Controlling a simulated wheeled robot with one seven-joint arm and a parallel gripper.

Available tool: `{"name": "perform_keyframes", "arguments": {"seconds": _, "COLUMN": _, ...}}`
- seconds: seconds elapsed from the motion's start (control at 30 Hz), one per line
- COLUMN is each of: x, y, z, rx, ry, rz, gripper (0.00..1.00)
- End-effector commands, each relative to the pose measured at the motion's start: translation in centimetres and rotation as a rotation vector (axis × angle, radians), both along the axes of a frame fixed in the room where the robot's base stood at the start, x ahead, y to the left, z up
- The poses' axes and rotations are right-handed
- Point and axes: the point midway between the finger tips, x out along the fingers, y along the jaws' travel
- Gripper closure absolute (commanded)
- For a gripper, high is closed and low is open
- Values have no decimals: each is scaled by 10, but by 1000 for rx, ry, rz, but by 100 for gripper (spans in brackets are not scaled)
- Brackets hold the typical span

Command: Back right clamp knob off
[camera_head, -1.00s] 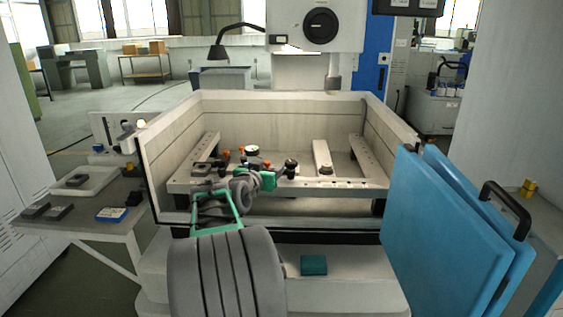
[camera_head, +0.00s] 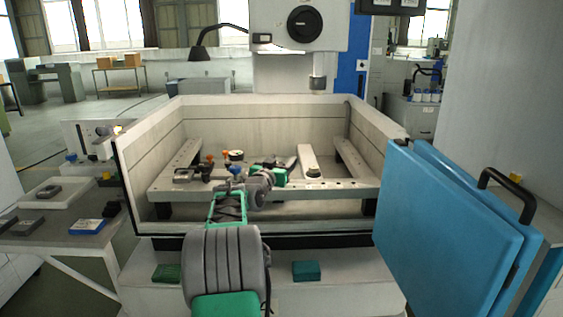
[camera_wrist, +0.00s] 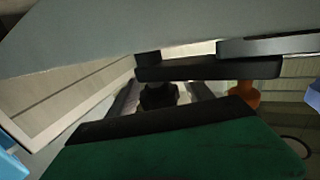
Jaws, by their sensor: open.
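My gripper (camera_head: 286,168) is open over the tank's front rail, with green and dark parts showing in the head view. In the wrist view the gap between its fingers (camera_wrist: 190,94) holds nothing gripped. A black knob (camera_wrist: 158,96) shows beyond that gap, apart from the fingers as far as I can tell. A black knob (camera_head: 313,172) also stands on the light bar just right of my gripper in the head view. I cannot tell whether both are the same knob. My gripper and wrist hide part of the clamp area.
Orange knobs (camera_head: 211,158), a blue knob (camera_head: 235,169) and a round dial (camera_head: 236,155) stand left of my gripper. An orange knob (camera_wrist: 243,96) shows in the wrist view. Tank walls (camera_head: 150,140) surround the work area. Blue panels (camera_head: 440,225) stand at the right.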

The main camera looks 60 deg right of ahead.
Motion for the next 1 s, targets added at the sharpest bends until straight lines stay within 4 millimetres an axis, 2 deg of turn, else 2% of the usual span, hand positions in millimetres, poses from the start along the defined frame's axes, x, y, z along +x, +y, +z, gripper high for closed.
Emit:
{"name": "perform_keyframes", "arguments": {"seconds": 0.2, "x": 0, "y": 0, "z": 0, "rx": 0, "ry": 0, "rz": 0, "gripper": 42}}
{"name": "perform_keyframes", "arguments": {"seconds": 0.9, "x": 0, "y": 0, "z": 0, "rx": 1, "ry": 0, "rz": 0, "gripper": 99}}
{"name": "perform_keyframes", "arguments": {"seconds": 1.0, "x": 0, "y": 0, "z": 0, "rx": 1, "ry": 0, "rz": 1, "gripper": 100}}
